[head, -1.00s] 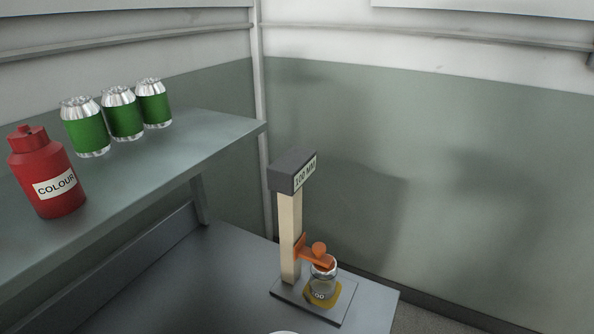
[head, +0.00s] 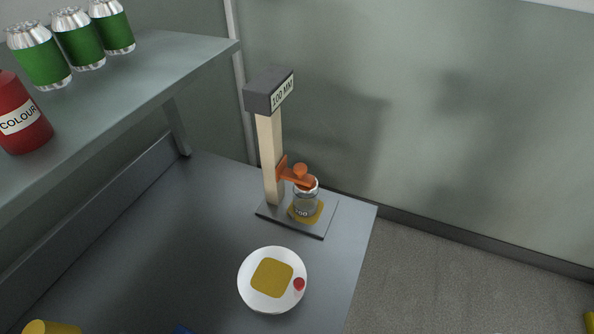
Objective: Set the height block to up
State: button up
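The height gauge stands on the grey table, with a cream post (head: 270,160) and a dark head labelled 100 MM (head: 270,92). An orange height block (head: 295,174) with a round knob sits low on the post, its arm reaching right. A small glass jar or can (head: 306,198) stands right under the block's arm, on a yellow patch of the gauge's dark base plate (head: 292,218). The block's arm appears to touch or nearly touch its top. My gripper is not in view.
A white round plate with a yellow square (head: 271,279) and a red dot lies on the table (head: 175,240). A shelf (head: 150,75) at left holds green cans (head: 75,40) and a red COLOUR bottle (head: 20,115). A yellow thing (head: 50,327) shows at bottom left.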

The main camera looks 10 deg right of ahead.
aim_at(298, 176)
jog(key=l+u, duration=0.3)
jog(key=l, duration=0.25)
jog(key=l+u, duration=0.3)
jog(key=l, duration=0.2)
jog(key=k+l+u, duration=0.15)
jog(key=l+u, duration=0.15)
jog(key=l, duration=0.25)
